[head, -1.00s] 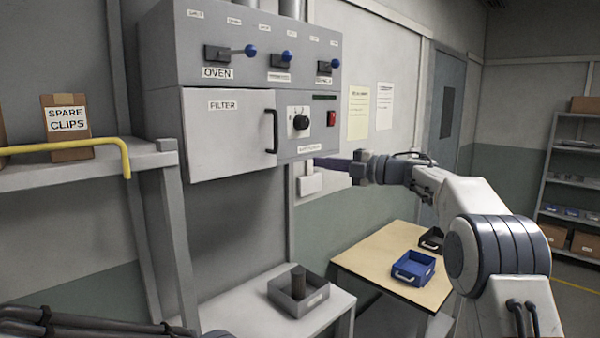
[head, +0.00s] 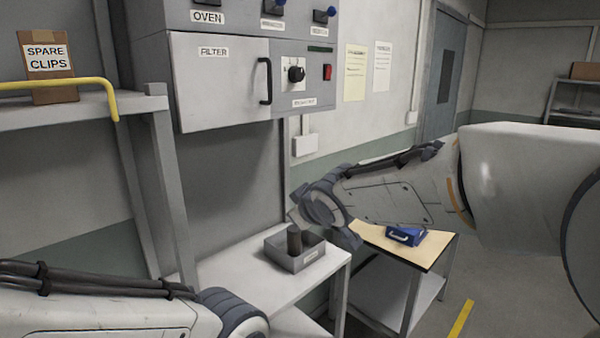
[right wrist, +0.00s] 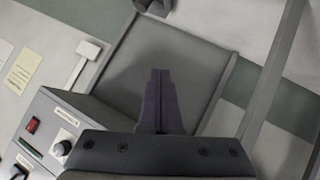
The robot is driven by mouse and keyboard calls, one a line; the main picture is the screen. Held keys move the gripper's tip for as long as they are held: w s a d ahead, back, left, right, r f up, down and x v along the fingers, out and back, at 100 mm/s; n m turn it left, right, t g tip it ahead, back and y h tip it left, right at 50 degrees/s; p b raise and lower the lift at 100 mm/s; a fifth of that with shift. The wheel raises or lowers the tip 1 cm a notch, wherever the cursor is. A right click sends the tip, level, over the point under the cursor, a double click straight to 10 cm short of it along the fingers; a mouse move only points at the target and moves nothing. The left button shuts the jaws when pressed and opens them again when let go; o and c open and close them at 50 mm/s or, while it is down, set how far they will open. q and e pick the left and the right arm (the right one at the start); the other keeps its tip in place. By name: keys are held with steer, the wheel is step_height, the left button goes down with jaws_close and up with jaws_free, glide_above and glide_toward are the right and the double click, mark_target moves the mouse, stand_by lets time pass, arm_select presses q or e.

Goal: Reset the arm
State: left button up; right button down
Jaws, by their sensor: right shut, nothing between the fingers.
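My right arm comes in from the right in the head view, bent downward in front of the wall. Its gripper fingers are hidden there behind the wrist. In the right wrist view my right gripper (right wrist: 162,75) shows its two dark fingers together, with nothing between them. My left arm lies at the lower left of the head view, and its gripper is out of the frame.
A grey cabinet with a closed FILTER door (head: 222,82) hangs on the wall. A grey tray (head: 298,255) holding a dark cylinder (head: 294,240) stands on a white table (head: 225,275). A shelf (head: 60,118) carries a SPARE CLIPS box (head: 47,85).

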steer(key=s+d+f+g+h, duration=0.1)
steer(key=s+f+g, duration=0.2)
steer(key=s, duration=0.8)
steer(key=s+d+f+m+g, duration=0.1)
steer(key=s+f+g, duration=0.3)
steer(key=s+f, duration=0.4)
steer(key=s+d+f+m+g+h+b, duration=0.1)
steer(key=s+d+f+g, duration=0.2)
steer(key=s, duration=1.1)
step_height(320, 180, down, 3)
steer(key=shift+s+d+f+g+h, duration=0.15)
steer(key=shift+f+g+h, duration=0.05)
steer(key=shift+g+h, duration=0.1)
